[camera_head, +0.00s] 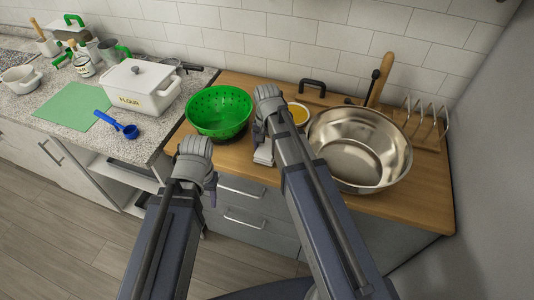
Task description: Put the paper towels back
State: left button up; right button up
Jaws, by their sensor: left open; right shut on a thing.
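I cannot make out any paper towels in the head view. My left gripper (195,150) is in front of the counter, below and left of the green colander (219,112); the picture does not show its fingers clearly, but it is open. My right gripper (267,100) is over the wooden counter, between the colander and the large metal bowl (360,145). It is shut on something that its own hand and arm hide. A pale grey-white object (264,153) shows just below it; I cannot tell whether the gripper touches it.
A white flour box (140,88), a blue scoop (118,124) and a green mat (75,106) are on the speckled counter (60,140) at left. An orange-topped round item (298,114) sits beside the bowl. A wire rack (428,122) stands at right. The floor in front is clear.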

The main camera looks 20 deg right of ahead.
aim_at(267, 149)
pick_arm(q)
jog(key=shift+f, duration=0.3)
pick_arm(e)
jog(key=shift+f, duration=0.25)
jog(key=shift+f, duration=0.2)
jog(key=o, duration=1.1)
pick_arm(q)
jog(key=shift+f, duration=0.15)
pick_arm(e)
jog(key=shift+o, duration=0.2)
notch_tip(267, 149, up, 12)
jog(key=r+p, duration=0.1)
jog(key=p, duration=1.1)
pick_arm(q)
notch_tip(267, 149, up, 12)
pick_arm(e)
jog(key=s+a+n+h, duration=0.1)
jog(key=s+a+n, duration=0.9)
jog(key=s, duration=0.4)
jog(key=shift+s+a+f+n, duration=0.15)
jog(key=shift+a+f+n, duration=0.1)
jog(key=shift+n, duration=0.05)
